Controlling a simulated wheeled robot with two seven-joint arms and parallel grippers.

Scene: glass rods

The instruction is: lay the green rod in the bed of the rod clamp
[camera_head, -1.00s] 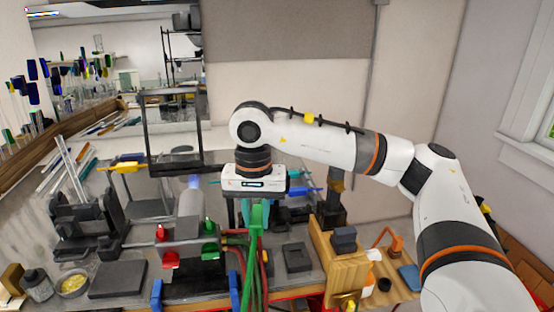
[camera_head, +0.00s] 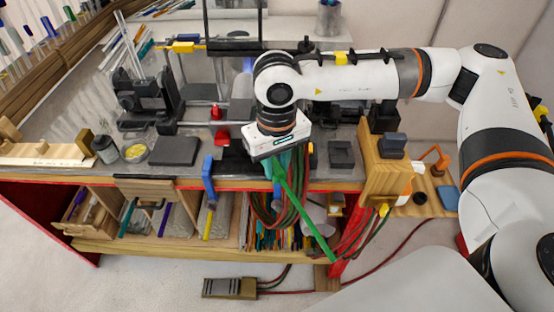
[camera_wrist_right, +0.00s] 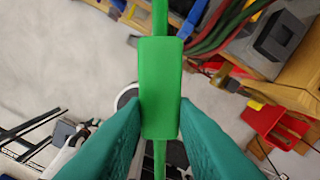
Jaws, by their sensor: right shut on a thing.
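The green rod (camera_head: 308,212) is held by my right gripper (camera_head: 280,164) at the front edge of the bench. It slants down to the right, and its lower end hangs in front of the bench. In the right wrist view, the teal fingers (camera_wrist_right: 160,112) are shut on a wide green block (camera_wrist_right: 160,75) on the rod, which runs on above and below it. A black stand (camera_head: 145,100) with upright parts stands at the bench's left; I cannot tell whether it is the rod clamp. Two blue upright pieces (camera_head: 208,180) stand at the front edge. My left gripper is out of view.
Coloured cables (camera_head: 275,215) hang below the bench behind the rod. A wooden block stand (camera_head: 385,170) is right of the gripper. A dark square tray (camera_head: 342,154) lies between them. A dark plate (camera_head: 176,151) and a yellow-filled dish (camera_head: 134,152) lie left. A pedal (camera_head: 230,288) is on the floor.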

